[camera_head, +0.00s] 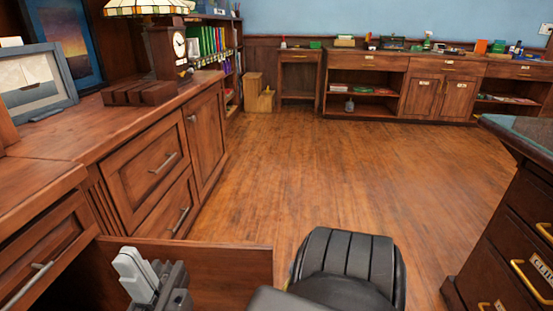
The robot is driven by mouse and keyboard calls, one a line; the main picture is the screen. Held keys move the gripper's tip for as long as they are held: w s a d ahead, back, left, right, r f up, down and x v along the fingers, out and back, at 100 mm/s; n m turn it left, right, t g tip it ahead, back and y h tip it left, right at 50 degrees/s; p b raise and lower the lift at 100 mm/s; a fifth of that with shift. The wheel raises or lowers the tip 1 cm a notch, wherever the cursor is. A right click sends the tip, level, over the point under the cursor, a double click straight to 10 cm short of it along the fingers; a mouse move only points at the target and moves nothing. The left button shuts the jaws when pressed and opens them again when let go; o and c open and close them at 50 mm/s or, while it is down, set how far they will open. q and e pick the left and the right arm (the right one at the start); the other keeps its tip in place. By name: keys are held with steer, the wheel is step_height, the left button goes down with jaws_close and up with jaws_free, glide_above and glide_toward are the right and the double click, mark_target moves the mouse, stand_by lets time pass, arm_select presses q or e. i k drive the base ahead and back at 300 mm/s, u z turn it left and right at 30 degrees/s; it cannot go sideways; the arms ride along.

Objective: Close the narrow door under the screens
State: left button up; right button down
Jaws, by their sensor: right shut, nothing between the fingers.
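A wooden panel (225,262) stands out from the cabinet front at the lower left, like an open door. Its lower part is cut off by the picture's bottom edge. I cannot tell for sure that it is the narrow door. My left gripper is not in view.
A black padded chair (347,262) stands just right of the panel. The wooden cabinet (147,172) with shut drawers runs along the left. A dark desk (512,205) with brass handles is at the right. The wood floor (330,165) between them is clear.

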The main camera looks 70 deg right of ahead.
mark_target(224, 275)
steer(key=u, duration=0.8)
steer(key=k, duration=0.95)
steer(key=z, duration=1.6)
steer(key=i, duration=0.5)
